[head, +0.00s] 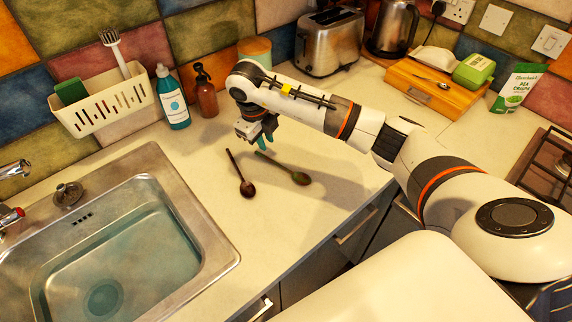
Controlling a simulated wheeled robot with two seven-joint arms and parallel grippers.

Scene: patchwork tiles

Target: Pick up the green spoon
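The green spoon (285,168) lies on the pale worktop, its dark olive bowl toward the lower right and its handle running up and left. A dark brown spoon (241,176) lies just left of it, bowl toward the front. My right gripper (264,140) points down just behind the upper end of the green spoon's handle. Its teal fingers partly overlap each other in this view, so their opening is unclear. I cannot tell whether they touch the handle. My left gripper is not in view.
A sink (219,247) with water is at the left. A teal bottle (173,98), a brown pump bottle (206,93) and a white rack (104,107) stand behind. A toaster (329,43) and a wooden box (432,87) stand at the back right. Worktop right of the spoons is clear.

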